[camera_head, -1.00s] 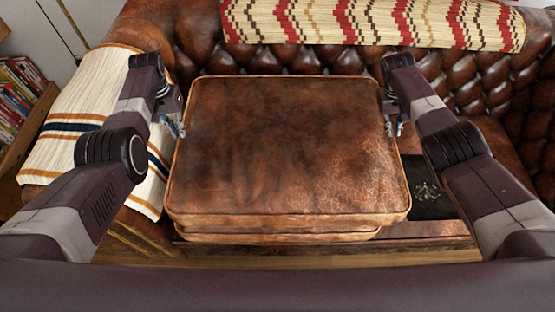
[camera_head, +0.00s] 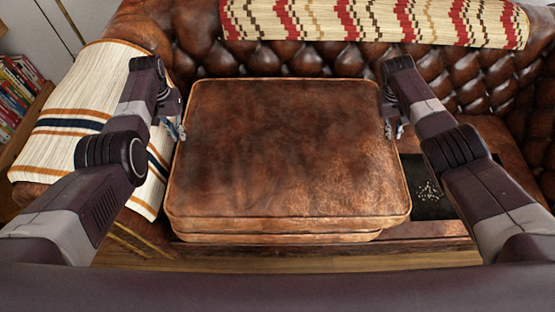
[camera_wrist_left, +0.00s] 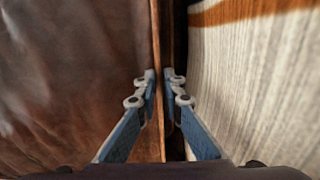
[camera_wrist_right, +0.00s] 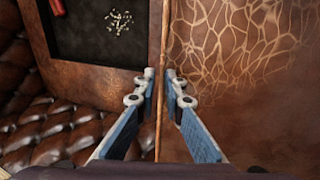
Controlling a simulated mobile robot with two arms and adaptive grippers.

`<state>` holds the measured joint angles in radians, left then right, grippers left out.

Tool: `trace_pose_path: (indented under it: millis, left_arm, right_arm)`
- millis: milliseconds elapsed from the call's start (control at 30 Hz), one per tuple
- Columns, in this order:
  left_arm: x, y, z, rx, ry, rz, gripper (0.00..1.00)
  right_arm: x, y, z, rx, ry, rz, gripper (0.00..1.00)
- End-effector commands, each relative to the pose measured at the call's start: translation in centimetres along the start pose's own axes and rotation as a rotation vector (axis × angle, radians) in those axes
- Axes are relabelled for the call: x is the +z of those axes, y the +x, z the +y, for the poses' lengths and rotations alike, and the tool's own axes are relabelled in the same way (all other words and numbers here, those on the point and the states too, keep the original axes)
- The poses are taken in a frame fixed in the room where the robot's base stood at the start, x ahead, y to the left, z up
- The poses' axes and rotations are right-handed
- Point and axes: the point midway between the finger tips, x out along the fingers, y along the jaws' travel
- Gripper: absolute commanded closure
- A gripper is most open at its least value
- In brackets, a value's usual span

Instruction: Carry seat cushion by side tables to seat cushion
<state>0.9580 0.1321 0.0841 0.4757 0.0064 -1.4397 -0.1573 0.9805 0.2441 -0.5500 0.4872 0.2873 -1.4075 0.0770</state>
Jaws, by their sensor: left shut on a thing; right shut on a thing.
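A brown leather seat cushion (camera_head: 285,145) with piped edges fills the middle of the head view, lying flat. My left gripper (camera_head: 178,131) is shut on its left edge, and my right gripper (camera_head: 397,129) is shut on its right edge. In the left wrist view the fingers (camera_wrist_left: 160,80) pinch the piped edge. In the right wrist view the fingers (camera_wrist_right: 163,78) do the same. A second brown cushion (camera_head: 275,238) shows as a strip under the held one's front edge. I cannot tell whether the two touch.
The tufted leather sofa (camera_head: 460,85) stands behind. A striped cream blanket (camera_head: 75,115) covers its left arm, and a zigzag blanket (camera_head: 375,22) lies along its back. Right of the cushion is a dark recess (camera_head: 430,195) with small pale bits. Books (camera_head: 18,95) stand at far left.

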Motion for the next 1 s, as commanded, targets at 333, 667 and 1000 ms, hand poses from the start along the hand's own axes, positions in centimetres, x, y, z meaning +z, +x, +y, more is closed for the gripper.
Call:
trace_pose_path:
  millis: [333, 667, 1000]
  left_arm:
    - [-0.3, 1.1, 0.3, 0.007, 0.001, 0.008, 1.0]
    - [0.0, 1.9, 0.3, 0.005, 0.001, 0.0, 0.74]
    - [-0.1, 1.6, 0.1, 0.001, 0.0, 0.001, 0.74]
  right_arm:
    - [-0.4, 1.0, -0.7, -0.004, 0.001, 0.009, 1.0]
    - [-0.1, 1.7, -0.8, -0.005, 0.0, 0.002, 0.73]
    - [0.0, 1.8, -0.6, -0.001, 0.0, 0.0, 0.73]
